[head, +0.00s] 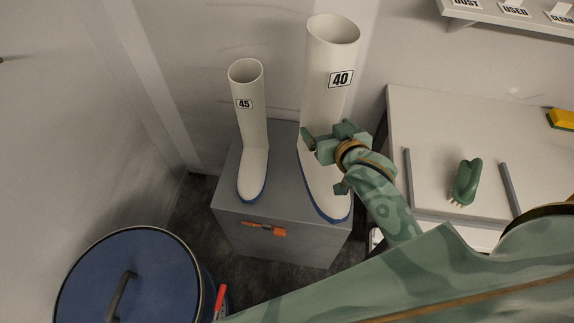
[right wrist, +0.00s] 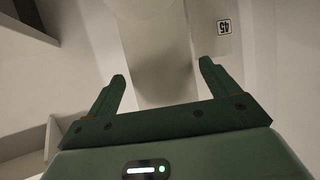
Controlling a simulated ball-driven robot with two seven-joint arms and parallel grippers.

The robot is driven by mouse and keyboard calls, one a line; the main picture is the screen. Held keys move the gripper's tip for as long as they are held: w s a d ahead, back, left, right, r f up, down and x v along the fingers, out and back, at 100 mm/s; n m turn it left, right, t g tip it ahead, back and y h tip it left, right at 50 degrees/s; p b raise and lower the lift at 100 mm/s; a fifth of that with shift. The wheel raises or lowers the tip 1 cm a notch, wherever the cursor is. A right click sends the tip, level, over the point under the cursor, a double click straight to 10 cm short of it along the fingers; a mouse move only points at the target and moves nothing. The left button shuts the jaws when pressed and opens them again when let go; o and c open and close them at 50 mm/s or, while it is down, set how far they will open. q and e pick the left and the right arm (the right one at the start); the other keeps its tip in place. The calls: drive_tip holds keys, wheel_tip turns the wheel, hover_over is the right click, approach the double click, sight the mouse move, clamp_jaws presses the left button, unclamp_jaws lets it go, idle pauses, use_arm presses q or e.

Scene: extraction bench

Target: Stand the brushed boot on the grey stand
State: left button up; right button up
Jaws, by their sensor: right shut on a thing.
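A white boot with a blue sole, marked 40 (head: 327,95), is upright over the right part of the grey stand (head: 285,245). My right gripper (head: 327,145) is shut on this boot at the lower shaft, from the right. In the right wrist view the pale shaft (right wrist: 163,75) lies between the two fingers. I cannot tell whether its sole touches the stand top. A smaller-looking white boot marked 45 (head: 252,130) stands upright on the left part of the stand. Its label also shows in the right wrist view (right wrist: 224,26). My left gripper is not in view.
A blue lidded drum (head: 150,285) stands at the lower left. A white bench (head: 430,125) to the right bears a green brush (head: 466,182) between two grey bars. A yellow sponge-like block (head: 562,119) lies farther right. A labelled shelf (head: 490,14) is above.

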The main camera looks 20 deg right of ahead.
drive_tip(key=s+d+f+h, duration=0.1)
drive_tip(key=s+d+f, duration=0.2)
drive_tip(key=d+f, duration=0.35)
use_arm(q)
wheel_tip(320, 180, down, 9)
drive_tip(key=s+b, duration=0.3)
drive_tip(key=b, duration=0.6)
use_arm(e)
drive_tip(key=w+f, duration=1.3)
drive_tip(key=f, duration=0.2)
drive_tip(key=shift+w, duration=0.35)
drive_tip(key=o, duration=1.8)
drive_tip(key=shift+s, duration=0.1)
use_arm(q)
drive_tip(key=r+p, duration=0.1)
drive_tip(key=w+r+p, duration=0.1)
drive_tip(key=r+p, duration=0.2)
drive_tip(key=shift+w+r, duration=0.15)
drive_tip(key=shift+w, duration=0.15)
use_arm(e)
drive_tip(key=shift+o, duration=0.2)
drive_tip(key=v, duration=1.2)
